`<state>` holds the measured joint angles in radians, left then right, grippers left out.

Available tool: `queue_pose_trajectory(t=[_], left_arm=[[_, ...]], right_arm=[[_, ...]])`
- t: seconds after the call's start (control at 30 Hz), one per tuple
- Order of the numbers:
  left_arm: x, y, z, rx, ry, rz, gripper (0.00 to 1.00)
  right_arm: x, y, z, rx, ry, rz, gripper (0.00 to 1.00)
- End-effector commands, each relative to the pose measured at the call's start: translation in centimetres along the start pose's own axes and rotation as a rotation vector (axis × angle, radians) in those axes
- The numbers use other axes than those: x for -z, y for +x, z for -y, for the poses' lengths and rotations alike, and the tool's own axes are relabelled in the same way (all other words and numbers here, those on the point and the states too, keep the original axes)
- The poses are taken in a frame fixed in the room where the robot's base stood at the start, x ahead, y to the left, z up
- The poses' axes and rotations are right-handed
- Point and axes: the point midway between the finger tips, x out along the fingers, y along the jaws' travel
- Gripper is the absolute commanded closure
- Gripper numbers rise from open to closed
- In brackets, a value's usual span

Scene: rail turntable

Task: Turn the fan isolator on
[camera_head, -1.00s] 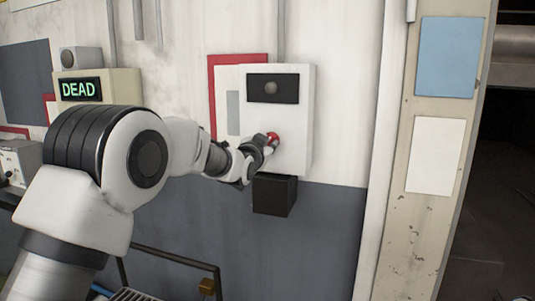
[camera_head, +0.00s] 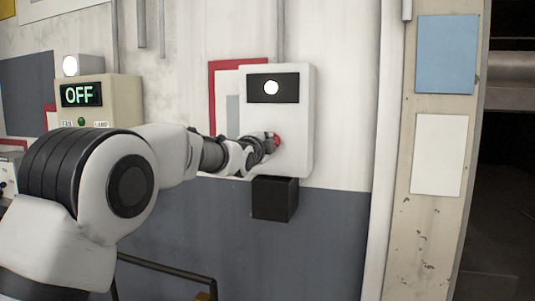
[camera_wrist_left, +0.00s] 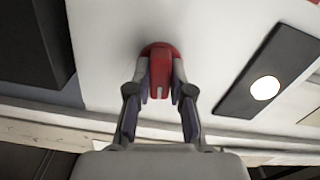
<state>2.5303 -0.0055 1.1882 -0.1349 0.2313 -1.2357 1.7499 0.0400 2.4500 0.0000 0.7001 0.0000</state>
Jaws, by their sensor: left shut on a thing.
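The fan isolator is a white wall box (camera_head: 297,105) with a red rotary handle (camera_head: 277,142) low on its front. A round lamp (camera_head: 271,88) in the box's black panel is lit white. My left gripper (camera_head: 271,143) is at the handle, its fingers shut on it. In the left wrist view the red handle (camera_wrist_left: 160,72) sits between the two fingers of the left gripper (camera_wrist_left: 160,90), and the lit lamp (camera_wrist_left: 265,88) is to the right. My right gripper is not in view.
A beige box (camera_head: 112,95) at the left carries a display reading OFF (camera_head: 81,94), with a white lamp (camera_head: 70,66) lit above it. A black box (camera_head: 275,198) hangs under the isolator. A dark opening lies at the far right.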

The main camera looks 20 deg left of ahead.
Motion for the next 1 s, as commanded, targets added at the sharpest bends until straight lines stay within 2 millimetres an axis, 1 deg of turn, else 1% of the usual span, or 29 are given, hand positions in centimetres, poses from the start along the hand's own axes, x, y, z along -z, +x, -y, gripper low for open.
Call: queue_pose_trajectory(t=[0.03, 0.3, 0.5, 0.9, 0.93, 1.0], left_arm=[[-0.1, 0.0, -0.4, 0.000, 0.031, 0.000, 1.00], [-0.1, 0.0, -0.2, 0.000, 0.168, 0.000, 1.00], [0.0, 0.0, -0.1, -0.001, 0.209, 0.000, 1.00], [0.0, 0.0, 0.0, -0.001, 0.217, 0.000, 1.00], [0.0, 0.0, 0.0, -0.001, 0.216, 0.000, 0.76], [0.0, 0.0, 0.0, -0.001, 0.216, 0.000, 0.54]], right_arm=[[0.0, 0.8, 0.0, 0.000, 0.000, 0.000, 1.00], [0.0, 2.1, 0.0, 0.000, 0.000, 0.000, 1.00], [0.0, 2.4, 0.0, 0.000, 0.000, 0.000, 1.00], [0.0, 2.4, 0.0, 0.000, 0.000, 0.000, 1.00], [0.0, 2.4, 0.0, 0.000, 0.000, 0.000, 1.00], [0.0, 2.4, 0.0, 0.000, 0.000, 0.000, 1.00]])
